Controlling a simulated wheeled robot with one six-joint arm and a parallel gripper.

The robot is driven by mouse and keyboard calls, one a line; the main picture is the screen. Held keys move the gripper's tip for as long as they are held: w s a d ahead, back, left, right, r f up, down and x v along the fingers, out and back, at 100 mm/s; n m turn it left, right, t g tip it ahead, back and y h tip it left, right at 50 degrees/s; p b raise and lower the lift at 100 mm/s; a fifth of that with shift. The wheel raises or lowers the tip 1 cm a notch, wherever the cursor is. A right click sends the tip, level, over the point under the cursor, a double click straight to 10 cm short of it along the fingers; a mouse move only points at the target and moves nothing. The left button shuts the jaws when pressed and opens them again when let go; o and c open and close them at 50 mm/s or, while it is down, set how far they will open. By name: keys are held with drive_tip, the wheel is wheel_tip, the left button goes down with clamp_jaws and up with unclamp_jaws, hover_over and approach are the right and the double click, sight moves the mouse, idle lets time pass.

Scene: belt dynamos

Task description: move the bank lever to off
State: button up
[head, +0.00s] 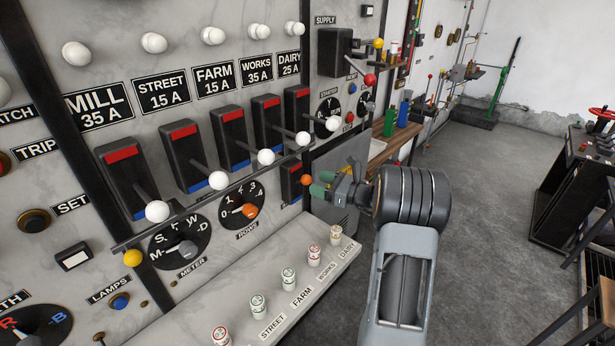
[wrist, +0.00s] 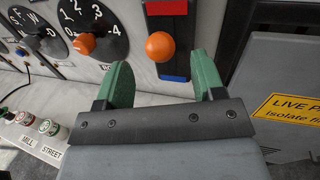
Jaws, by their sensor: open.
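A small lever with an orange ball knob (head: 307,180) sticks out of a black switch box low on the marble panel. In the wrist view the orange knob (wrist: 160,46) has a red plate (wrist: 166,7) above it and a blue strip (wrist: 175,78) below it. No label for this lever is readable, so I cannot confirm that it is the bank lever. My gripper (head: 321,184) has green fingers and is open and empty. In the wrist view the fingertips (wrist: 159,62) stand either side of the knob's line, with the knob just beyond them, apparently untouched.
Several white-knobbed levers (head: 266,157) stand left of it, with a long bar ending in a yellow knob (head: 132,258). A rotary dial with an orange pointer (head: 249,210) is close by. A grey box with a yellow warning label (wrist: 291,106) is to the right.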

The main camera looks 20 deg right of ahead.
sight(306, 179)
drive_tip(key=shift+p+x, duration=0.5)
drive_tip(key=shift+x, duration=2.1)
drive_tip(key=shift+c, duration=0.3)
clamp_jaws()
